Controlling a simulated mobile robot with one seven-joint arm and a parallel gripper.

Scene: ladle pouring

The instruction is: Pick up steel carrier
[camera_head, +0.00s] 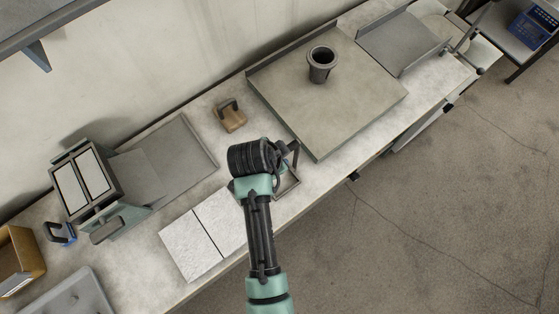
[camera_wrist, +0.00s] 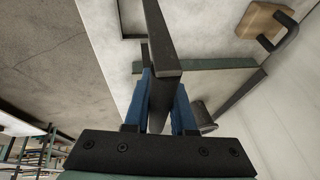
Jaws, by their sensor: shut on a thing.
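The steel carrier shows in the wrist view as a dark flat bar (camera_wrist: 161,45) between the two blue fingers of my gripper (camera_wrist: 163,92). My gripper is shut on this bar. A grey-green strip crosses behind the bar and a thin dark frame edge lies at the top; I cannot tell how they join. In the head view a dark open frame (camera_head: 288,184) and a short bar beside my wrist appear to be parts of the carrier, near the bench's front edge. My wrist hides the fingers and much of the carrier there.
A wooden block with a dark handle (camera_head: 231,118) stands behind my wrist. Two pale slabs (camera_head: 205,232) lie to the left. A dark cup (camera_head: 321,64) stands on the large plate (camera_head: 350,105) to the right. A two-panel device (camera_head: 85,180) stands at the left.

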